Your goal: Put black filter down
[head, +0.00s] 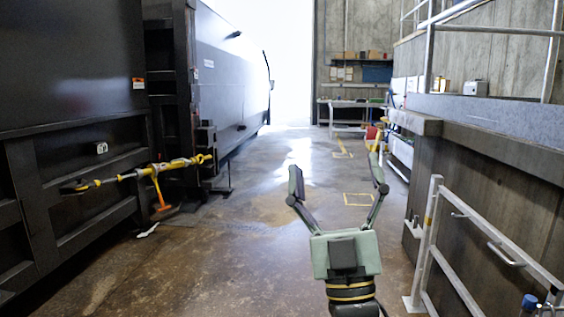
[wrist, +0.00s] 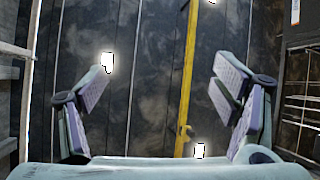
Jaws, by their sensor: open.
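My gripper (head: 337,172) is open, with its two fingers spread wide and nothing between them. It points forward over the open floor in the head view. The wrist view also shows the open, empty gripper (wrist: 163,85), with a dark streaked surface and a yellow strip (wrist: 187,80) beyond the fingers. I cannot pick out a black filter in either view.
A large dark compactor container (head: 70,110) lines the left, with a yellow ratchet binder (head: 140,175) on its side. A metal railing (head: 470,225) and concrete wall stand at right. A table (head: 350,104) stands far back. The middle floor (head: 270,205) is clear.

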